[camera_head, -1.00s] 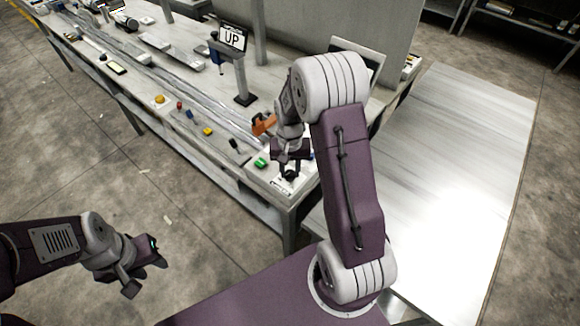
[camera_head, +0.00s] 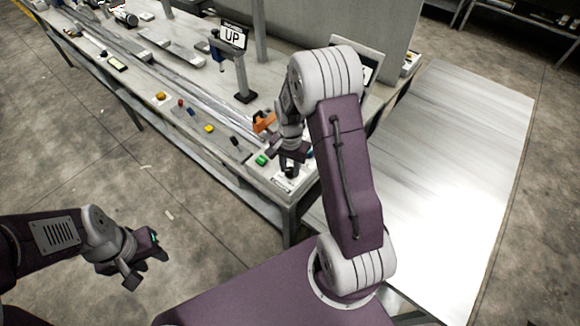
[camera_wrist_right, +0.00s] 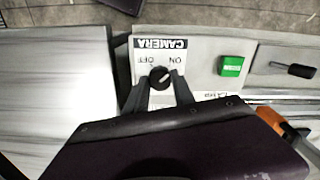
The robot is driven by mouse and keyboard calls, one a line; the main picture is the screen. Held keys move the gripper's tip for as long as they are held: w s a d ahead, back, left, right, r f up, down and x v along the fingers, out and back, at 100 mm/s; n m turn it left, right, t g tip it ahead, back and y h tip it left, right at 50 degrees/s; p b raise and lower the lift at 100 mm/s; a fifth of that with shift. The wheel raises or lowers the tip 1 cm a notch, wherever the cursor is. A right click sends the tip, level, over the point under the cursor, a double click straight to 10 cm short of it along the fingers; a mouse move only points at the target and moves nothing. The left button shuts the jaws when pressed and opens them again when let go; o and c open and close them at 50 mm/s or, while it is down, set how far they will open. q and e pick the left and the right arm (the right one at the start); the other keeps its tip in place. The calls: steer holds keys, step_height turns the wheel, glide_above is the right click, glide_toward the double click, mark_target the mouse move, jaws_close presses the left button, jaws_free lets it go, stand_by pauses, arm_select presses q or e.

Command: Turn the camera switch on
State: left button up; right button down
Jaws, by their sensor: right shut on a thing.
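The camera switch (camera_wrist_right: 160,77) is a round black knob on a white plate. The plate (camera_wrist_right: 147,51) is printed CAMERA, ON and OFF, upside down in the right wrist view. My right gripper (camera_wrist_right: 161,80) has its fingers on both sides of the knob and is shut on it. In the head view the right gripper (camera_head: 290,170) is at the bench's near corner, partly hiding the plate. The knob's exact setting is hard to tell. My left gripper (camera_head: 143,262) hangs over the floor, away from the bench; its jaw opening is unclear.
A green button (camera_wrist_right: 231,66) sits beside the switch plate, with a black handle (camera_wrist_right: 293,70) further along. An orange tool (camera_head: 263,122) lies close behind the right gripper. The side table (camera_head: 450,180) is clear.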

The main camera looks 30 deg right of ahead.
mark_target(290, 170)
steer(key=c, duration=1.1)
jaws_free()
steer(key=shift+o, duration=0.2)
step_height(290, 170, up, 9)
